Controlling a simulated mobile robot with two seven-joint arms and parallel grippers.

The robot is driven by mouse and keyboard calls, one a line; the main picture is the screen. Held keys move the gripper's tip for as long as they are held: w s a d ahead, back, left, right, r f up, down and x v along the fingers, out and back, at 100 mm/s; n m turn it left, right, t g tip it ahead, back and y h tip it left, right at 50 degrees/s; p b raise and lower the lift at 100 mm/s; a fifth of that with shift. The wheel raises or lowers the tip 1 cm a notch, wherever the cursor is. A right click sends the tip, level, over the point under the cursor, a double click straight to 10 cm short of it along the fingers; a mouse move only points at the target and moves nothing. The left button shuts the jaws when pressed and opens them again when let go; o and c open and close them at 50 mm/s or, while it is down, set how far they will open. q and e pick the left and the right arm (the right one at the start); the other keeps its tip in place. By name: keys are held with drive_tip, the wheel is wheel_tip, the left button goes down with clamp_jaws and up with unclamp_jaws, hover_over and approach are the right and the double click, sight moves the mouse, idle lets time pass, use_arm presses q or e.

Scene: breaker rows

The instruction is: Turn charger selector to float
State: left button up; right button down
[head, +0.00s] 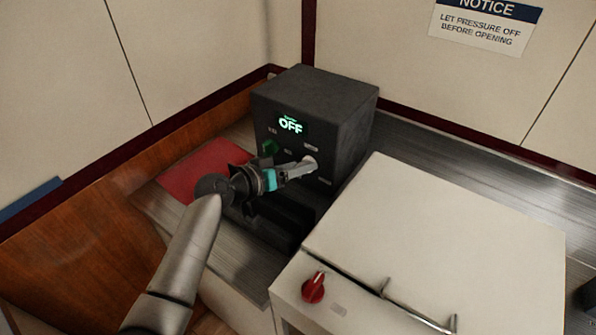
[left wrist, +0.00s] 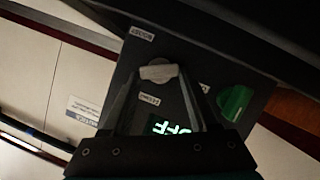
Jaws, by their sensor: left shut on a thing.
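The charger is a dark box (head: 345,100) in the back corner, with a lit green display reading OFF (head: 290,125). A green knob (head: 269,147) sits on the left of its front face; it also shows in the left wrist view (left wrist: 235,102). A pale selector knob (left wrist: 158,72) is on the other side of the face, with small labels near it. My left gripper (head: 308,166) is shut on this pale knob, a finger on each side, and hides part of it in the head view. The label texts are too small to read. My right gripper is not in view.
A white cabinet (head: 440,230) with a red knob (head: 313,288) and a bar handle (head: 415,308) stands at the front right. A red mat (head: 200,170) lies left of the charger. A notice sign (head: 485,25) hangs on the back wall. The metal counter (head: 440,150) behind the cabinet is clear.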

use_arm(q)
drive_tip(key=shift+w+a+n+h+b, duration=0.1)
drive_tip(key=shift+n+h+b, duration=0.35)
drive_tip(key=shift+n, duration=0.15)
drive_tip(key=o, duration=1.4)
drive_tip(key=p+v, duration=0.1)
drive_tip(key=v, duration=1.4)
drive_tip(key=shift+r, duration=0.2)
